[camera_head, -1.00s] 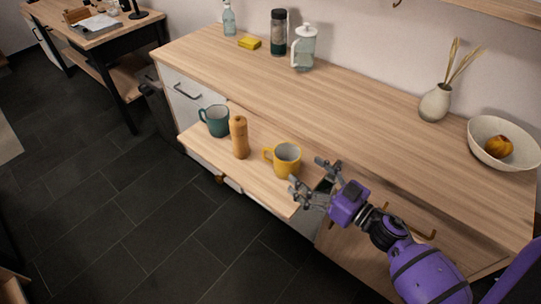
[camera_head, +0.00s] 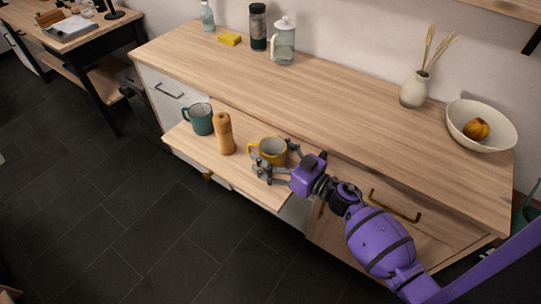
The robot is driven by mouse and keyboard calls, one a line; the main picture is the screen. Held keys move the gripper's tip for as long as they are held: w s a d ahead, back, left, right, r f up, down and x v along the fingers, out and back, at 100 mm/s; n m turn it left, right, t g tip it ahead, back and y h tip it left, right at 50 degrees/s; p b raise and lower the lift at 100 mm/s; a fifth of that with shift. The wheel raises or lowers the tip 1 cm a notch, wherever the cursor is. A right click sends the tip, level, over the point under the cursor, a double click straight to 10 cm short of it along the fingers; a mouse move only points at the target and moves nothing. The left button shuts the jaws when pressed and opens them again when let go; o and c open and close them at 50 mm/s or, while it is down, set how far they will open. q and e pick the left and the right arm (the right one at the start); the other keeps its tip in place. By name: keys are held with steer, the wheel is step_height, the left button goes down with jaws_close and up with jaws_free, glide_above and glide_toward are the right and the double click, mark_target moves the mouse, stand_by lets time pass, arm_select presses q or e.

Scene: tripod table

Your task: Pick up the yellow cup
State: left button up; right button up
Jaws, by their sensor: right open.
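The yellow cup (camera_head: 270,150) stands upright on the pull-out wooden board (camera_head: 250,182) below the counter, its handle pointing left. My right gripper (camera_head: 275,163) comes in from the right and is open at the cup. Its fingers lie on the near and far sides of the cup's right part and hide some of its lower body. I cannot tell whether they touch it. My left gripper is not in view.
A wooden pepper mill (camera_head: 224,134) and a teal mug (camera_head: 199,119) stand left of the cup on the board. The counter (camera_head: 330,110) behind holds a glass pitcher (camera_head: 284,42), a vase (camera_head: 414,90) and a bowl (camera_head: 482,137).

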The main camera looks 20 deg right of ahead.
mark_target(271, 144)
steer(key=c, duration=1.4)
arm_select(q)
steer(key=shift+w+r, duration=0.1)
arm_select(e)
steer(key=shift+c, duration=0.2)
steer(key=shift+r, duration=0.1)
steer(key=shift+r, duration=0.45)
step_height(271, 144, up, 3)
steer(key=shift+f+p, duration=0.2)
steer(key=shift+p, duration=0.4)
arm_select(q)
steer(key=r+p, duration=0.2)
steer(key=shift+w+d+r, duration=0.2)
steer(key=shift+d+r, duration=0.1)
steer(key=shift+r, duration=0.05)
arm_select(e)
steer(key=s+a+r, duration=0.2)
steer(key=s+r, duration=0.7)
steer(key=s, duration=0.5)
steer(key=shift+r, duration=0.2)
